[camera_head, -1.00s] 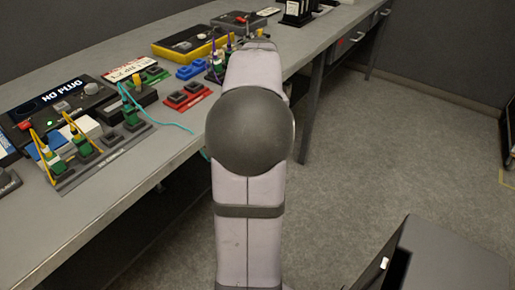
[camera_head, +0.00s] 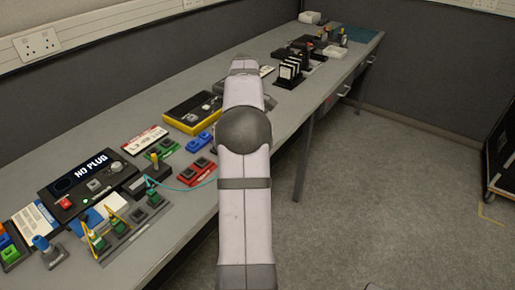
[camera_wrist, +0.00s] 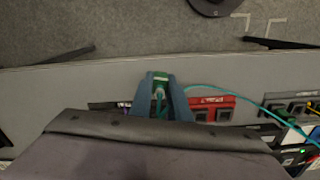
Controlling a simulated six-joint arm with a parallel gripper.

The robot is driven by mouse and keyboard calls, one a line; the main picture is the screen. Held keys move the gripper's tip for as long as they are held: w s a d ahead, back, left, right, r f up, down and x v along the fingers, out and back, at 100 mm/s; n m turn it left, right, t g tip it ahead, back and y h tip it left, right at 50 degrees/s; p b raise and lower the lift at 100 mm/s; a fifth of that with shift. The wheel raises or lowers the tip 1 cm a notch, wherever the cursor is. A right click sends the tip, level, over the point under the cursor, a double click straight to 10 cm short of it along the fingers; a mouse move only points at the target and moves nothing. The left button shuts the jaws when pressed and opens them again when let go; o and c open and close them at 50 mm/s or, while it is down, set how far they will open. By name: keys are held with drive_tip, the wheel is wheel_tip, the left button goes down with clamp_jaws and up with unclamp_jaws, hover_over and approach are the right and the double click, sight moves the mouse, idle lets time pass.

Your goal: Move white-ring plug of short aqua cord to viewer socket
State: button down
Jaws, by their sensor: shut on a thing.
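My gripper (camera_wrist: 160,98) has blue-grey fingers and is shut on a green plug (camera_wrist: 161,80) in the wrist view, above the grey bench. The aqua cord (camera_wrist: 235,91) leaves this plug and runs right past the red block. In the head view the aqua cord (camera_head: 185,187) runs from near a black block with a yellow plug (camera_head: 155,161) to behind my arm, which hides my gripper and the held plug.
A red socket block (camera_head: 197,170) stands right of the black block; it also shows in the wrist view (camera_wrist: 212,108). Yellow cords (camera_head: 113,216) loop between green plugs at the front left. A yellow-edged case (camera_head: 192,110) lies farther back. The bench's front strip is mostly bare.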

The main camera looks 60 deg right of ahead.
drive_tip(key=w+a+r+p, duration=0.2)
drive_tip(key=w+a+p, duration=0.15)
drive_tip(key=w, duration=0.35)
drive_tip(key=w+a+r+n+p, duration=0.1)
drive_tip(key=w+a+r+p, duration=0.15)
drive_tip(key=w+p, duration=0.3)
drive_tip(key=w+a+r+p, duration=0.2)
drive_tip(key=w+a+p, duration=0.2)
drive_tip(key=w, duration=0.3)
drive_tip(key=w+a+p, duration=0.3)
drive_tip(key=a+p, duration=0.1)
drive_tip(key=a, duration=0.5)
drive_tip(key=w+a+n+p, duration=0.1)
drive_tip(key=w+a+p, duration=0.2)
drive_tip(key=a, duration=0.6)
drive_tip(key=w+a+p, duration=0.4)
drive_tip(key=a+p, duration=0.2)
drive_tip(key=a, duration=0.3)
drive_tip(key=shift+r, duration=0.4)
drive_tip(key=shift+f, duration=0.2)
wheel_tip(320, 180, down, 3)
drive_tip(key=b, duration=0.4)
drive_tip(key=shift+d, duration=0.1)
drive_tip(key=shift+f+b, duration=1)
drive_tip(key=shift+f, duration=0.2)
